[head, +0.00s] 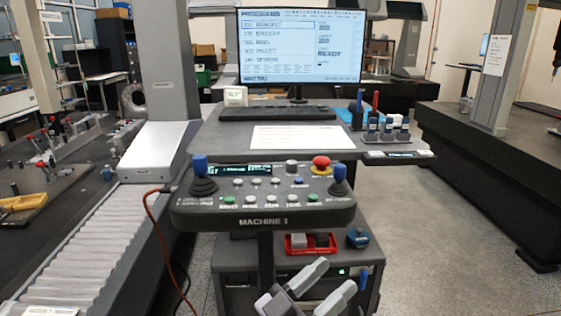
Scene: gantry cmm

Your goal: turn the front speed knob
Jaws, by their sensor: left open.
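The control console (262,215), marked MACHINE 1, stands in the middle of the view. Its top carries two blue-topped joysticks, a red stop button (321,162), rows of small buttons and a small display. A small dark knob (292,168) sits left of the red button; I cannot tell whether it is the front speed knob, as labels are too small to read. My left gripper (336,276) is low in front of the console, below its front edge. Its two pale fingers are apart, nothing shows between them, and it does not touch the console. My right gripper is not in view.
A desk with a monitor (300,47), keyboard and paper (302,137) stands behind the console. A red tray (310,243) lies on the cabinet below. Grey bellows (85,235) and an orange cable (155,225) are at left. Floor is clear at right.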

